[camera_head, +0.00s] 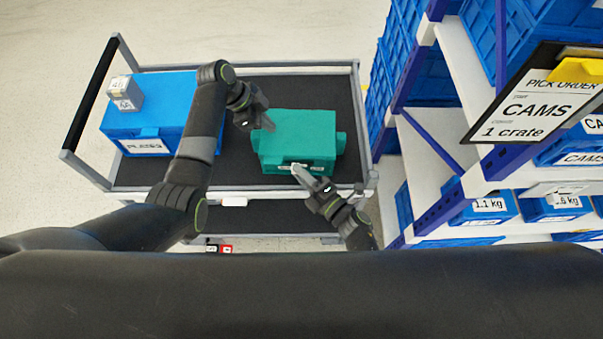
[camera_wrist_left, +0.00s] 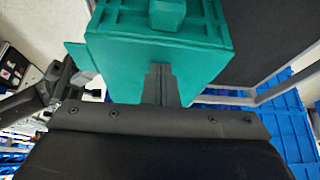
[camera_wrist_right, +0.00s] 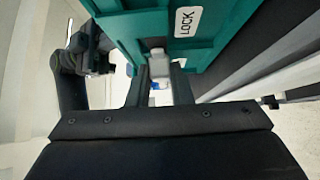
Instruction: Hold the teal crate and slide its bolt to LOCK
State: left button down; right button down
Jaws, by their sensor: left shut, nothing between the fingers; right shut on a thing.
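The teal crate (camera_head: 305,135) sits on the dark top deck of a cart, and its wall also fills the upper left wrist view (camera_wrist_left: 115,55). My left gripper (camera_head: 268,124) is shut and empty, its fingertips at the crate's left end; I cannot tell whether they press on it. My right gripper (camera_head: 299,170) is at the crate's near face. In the right wrist view its fingers (camera_wrist_right: 158,82) are shut around the pale grey bolt (camera_wrist_right: 158,63), which they partly hide. A white LOCK label (camera_wrist_right: 188,21) is on the crate, to the right of the bolt.
The cart (camera_head: 340,68) has a raised rim. A rack (camera_head: 440,150) with blue crates and a CAMS order sign (camera_head: 535,107) stands close on the right.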

aim_at(305, 167)
pick_arm(q)
jog(key=shift+s+f, duration=0.25)
jog(key=shift+f, duration=0.05)
pick_arm(e)
jog(key=shift+s+d, duration=0.1)
jog(key=shift+d, duration=1.55)
jog(key=c, duration=1.3)
grip_release()
pick_arm(q)
jog(key=shift+a, duration=0.1)
pick_arm(e)
jog(key=v, duration=1.2)
jog(key=shift+s+d, duration=0.1)
jog(key=shift+s, duration=0.05)
pick_arm(q)
jog(key=shift+w+r, duration=0.1)
jog(key=shift+r, duration=0.05)
pick_arm(e)
jog(key=shift+r, duration=0.15)
pick_arm(q)
jog(key=shift+w+r+p, duration=0.15)
jog(key=shift+r+p, duration=0.8)
jog(key=shift+p, duration=0.1)
notch_tip(305, 167, up, 4)
jog(key=p, duration=0.4)
jog(key=shift+r, duration=0.15)
pick_arm(e)
notch_tip(305, 167, up, 6)
jog(key=shift+f, duration=0.1)
